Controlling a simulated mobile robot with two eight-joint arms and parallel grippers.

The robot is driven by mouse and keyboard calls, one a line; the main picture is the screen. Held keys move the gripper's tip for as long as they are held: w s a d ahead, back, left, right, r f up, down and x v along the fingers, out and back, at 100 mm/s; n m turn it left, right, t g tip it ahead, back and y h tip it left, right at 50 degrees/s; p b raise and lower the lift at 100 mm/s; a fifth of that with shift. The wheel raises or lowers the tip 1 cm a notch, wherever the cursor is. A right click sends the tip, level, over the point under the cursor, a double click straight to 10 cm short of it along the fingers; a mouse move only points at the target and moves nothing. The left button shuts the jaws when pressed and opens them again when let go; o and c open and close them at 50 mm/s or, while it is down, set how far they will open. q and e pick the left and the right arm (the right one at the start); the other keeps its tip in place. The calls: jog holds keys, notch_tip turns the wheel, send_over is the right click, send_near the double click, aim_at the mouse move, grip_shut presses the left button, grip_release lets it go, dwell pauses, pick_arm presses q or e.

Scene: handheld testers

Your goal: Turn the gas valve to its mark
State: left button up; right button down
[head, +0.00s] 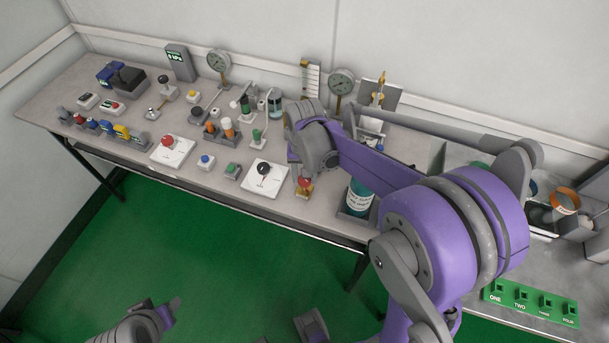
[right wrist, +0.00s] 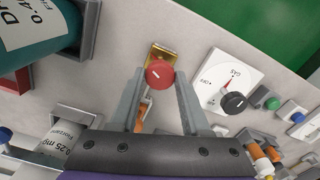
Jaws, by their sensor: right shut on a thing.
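A white plate marked GAS (right wrist: 214,93) carries a black round knob (right wrist: 234,103) and a thin red line; in the head view the plate (head: 252,202) lies near the table's front edge. Left of it in the wrist view, a red round knob (right wrist: 160,74) with a white line sits at a brass bracket (right wrist: 163,52). My right gripper (right wrist: 160,77) has its fingertips on both sides of this red knob, shut on it and apart from the GAS plate. In the head view the red knob (head: 304,182) shows below my wrist. My left gripper (head: 168,312) is low over the green floor, its fingers unclear.
A teal bottle (head: 358,199) stands in a holder close to the right of the red knob. Another white plate (head: 164,155) with a red knob, small buttons, switches and gauges crowd the table. A green numbered block (head: 530,303) lies at lower right.

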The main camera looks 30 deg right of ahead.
jog(key=shift+m, duration=2.2)
jog(key=shift+c, duration=1.9)
grip_release()
notch_tip(320, 180, up, 11)
jog(key=shift+p, duration=0.3)
